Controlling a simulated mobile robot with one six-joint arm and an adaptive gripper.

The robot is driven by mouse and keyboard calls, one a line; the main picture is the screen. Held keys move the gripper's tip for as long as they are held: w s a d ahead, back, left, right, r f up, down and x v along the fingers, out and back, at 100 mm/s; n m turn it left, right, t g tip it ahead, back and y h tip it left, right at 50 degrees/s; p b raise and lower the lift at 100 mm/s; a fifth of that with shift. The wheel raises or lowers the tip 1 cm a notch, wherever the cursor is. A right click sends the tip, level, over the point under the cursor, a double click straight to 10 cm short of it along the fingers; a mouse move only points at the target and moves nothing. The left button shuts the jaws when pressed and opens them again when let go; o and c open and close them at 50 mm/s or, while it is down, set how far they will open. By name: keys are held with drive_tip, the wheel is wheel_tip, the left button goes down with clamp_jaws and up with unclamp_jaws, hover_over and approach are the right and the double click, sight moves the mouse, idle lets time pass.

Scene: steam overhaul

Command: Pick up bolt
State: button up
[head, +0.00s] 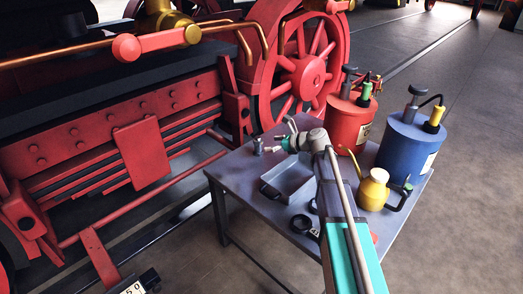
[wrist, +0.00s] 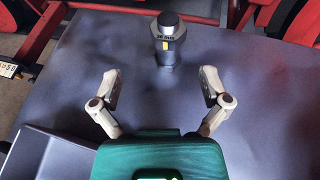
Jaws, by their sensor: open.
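The bolt (wrist: 168,45) stands upright on the grey table in the wrist view, a dark grey piece with a round top, a wider collar and a small yellow mark. In the head view it looks like a small dark upright piece (head: 258,146) near the table's far left edge. My gripper (wrist: 159,76) is open and empty, its two fingers spread wide. In the wrist picture the bolt lies beyond the fingertips, roughly centred between them and apart from both. My gripper (head: 272,149) shows small in the head view, just right of the bolt.
A grey open tray (head: 290,183) sits on the table (head: 237,167) near my gripper; its edge shows lower left in the wrist view. A red can (head: 347,122), a blue can (head: 405,145) and a yellow oil can (head: 373,190) stand right. A red locomotive wheel (head: 303,70) rises behind.

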sight(258, 144)
drive_tip(key=shift+w+d, duration=0.15)
drive_tip(key=shift+d, duration=0.05)
drive_tip(key=shift+w+a+f, duration=0.25)
drive_tip(key=shift+a+f, duration=0.05)
drive_tip(key=shift+a, duration=0.05)
drive_tip(key=shift+w+a+f+b, duration=0.15)
drive_tip(key=shift+w+a+b, duration=0.1)
drive_tip(key=shift+a+b, duration=0.2)
drive_tip(key=shift+b+x, duration=1)
drive_tip(key=shift+x, duration=1.65)
drive_tip(key=shift+w+d, duration=0.1)
drive_tip(key=shift+w, duration=0.05)
clamp_jaws()
